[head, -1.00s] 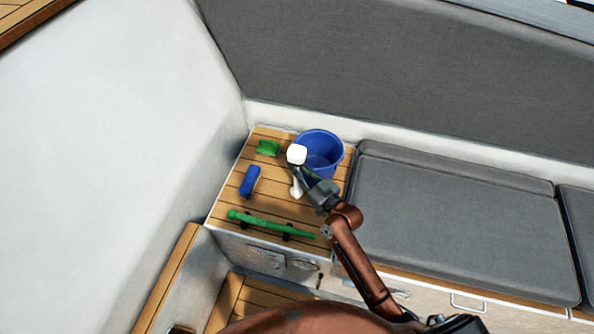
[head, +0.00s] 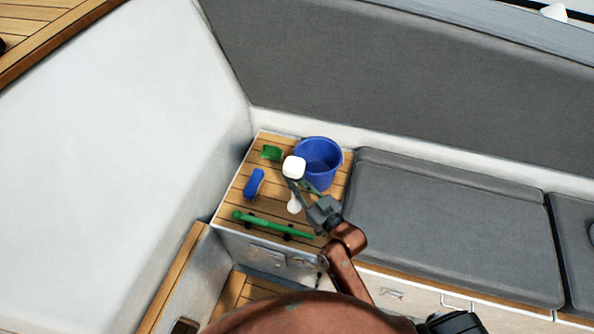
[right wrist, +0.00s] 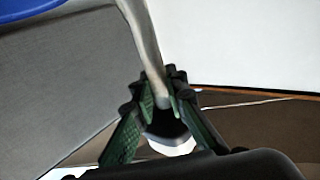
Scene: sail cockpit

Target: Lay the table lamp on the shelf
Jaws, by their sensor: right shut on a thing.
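The table lamp has a white rounded head (head: 294,167) and a white foot (head: 294,205) in the head view. It appears at the slatted wooden shelf top (head: 228,212), in front of the blue bucket. I cannot tell whether its foot touches the wood. My right gripper (head: 298,186) is between head and foot, coming from the lower right. In the right wrist view, the gripper (right wrist: 160,98) is shut on the pale lamp stem (right wrist: 143,45); a white end (right wrist: 172,147) shows beyond the fingers. My left gripper is not in view.
On the wooden top are a blue bucket (head: 318,160), a green item (head: 271,153), a blue brush-like item (head: 253,184) and a long green bar (head: 272,225). A white wall (head: 110,150) stands left and a grey cushion (head: 450,225) lies right.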

